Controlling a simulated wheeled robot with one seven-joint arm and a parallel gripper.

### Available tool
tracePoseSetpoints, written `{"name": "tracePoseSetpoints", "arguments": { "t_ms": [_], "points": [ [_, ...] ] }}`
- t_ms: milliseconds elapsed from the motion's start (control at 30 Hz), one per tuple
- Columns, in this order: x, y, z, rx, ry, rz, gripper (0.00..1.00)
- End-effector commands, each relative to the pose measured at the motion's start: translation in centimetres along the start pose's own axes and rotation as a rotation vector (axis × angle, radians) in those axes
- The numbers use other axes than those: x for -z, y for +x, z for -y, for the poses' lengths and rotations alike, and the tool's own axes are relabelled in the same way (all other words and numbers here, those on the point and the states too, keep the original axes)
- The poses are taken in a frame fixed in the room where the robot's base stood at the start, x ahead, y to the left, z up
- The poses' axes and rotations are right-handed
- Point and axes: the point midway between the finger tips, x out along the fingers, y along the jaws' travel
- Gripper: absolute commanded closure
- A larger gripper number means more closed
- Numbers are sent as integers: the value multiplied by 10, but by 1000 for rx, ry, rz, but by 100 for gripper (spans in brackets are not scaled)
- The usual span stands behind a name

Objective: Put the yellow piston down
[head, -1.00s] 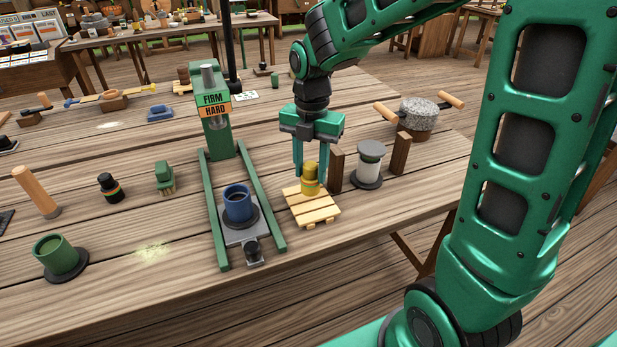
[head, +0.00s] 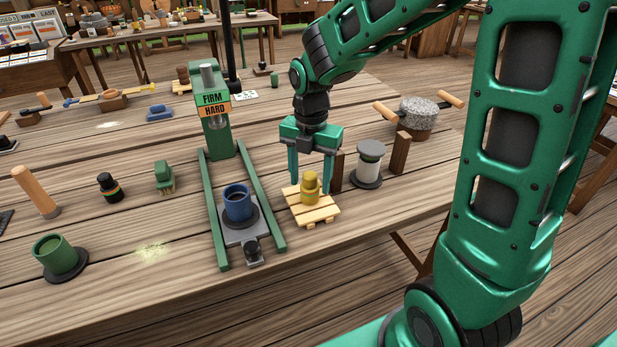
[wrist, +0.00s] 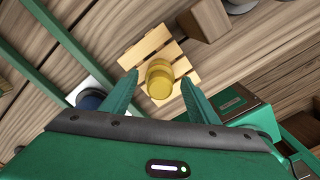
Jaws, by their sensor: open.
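The yellow piston (head: 309,188) stands upright on a small slatted wooden pallet (head: 326,213) on the table. It also shows in the wrist view (wrist: 159,80), on the pallet (wrist: 185,64) between and beyond my fingertips. My gripper (head: 309,186) is open, with its fingers pointing down on either side of the piston in the head view. In the wrist view my gripper (wrist: 157,82) shows a gap between each finger and the piston.
Left of the pallet stands a green press (head: 222,130) with rails and a blue cup (head: 238,203). Right and behind are a white cylinder with a grey top (head: 369,165) between wooden posts (head: 400,153) and a stone drum (head: 418,114). A green cup (head: 57,255) stands front left.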

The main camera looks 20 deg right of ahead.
Motion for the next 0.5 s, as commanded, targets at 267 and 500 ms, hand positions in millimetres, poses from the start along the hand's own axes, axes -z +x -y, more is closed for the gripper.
{"name": "tracePoseSetpoints", "arguments": {
  "t_ms": [267,500],
  "points": [
    [0,-32,-1,-4,-1,3,45],
    [0,-80,-1,-3,0,3,45]
  ]
}}
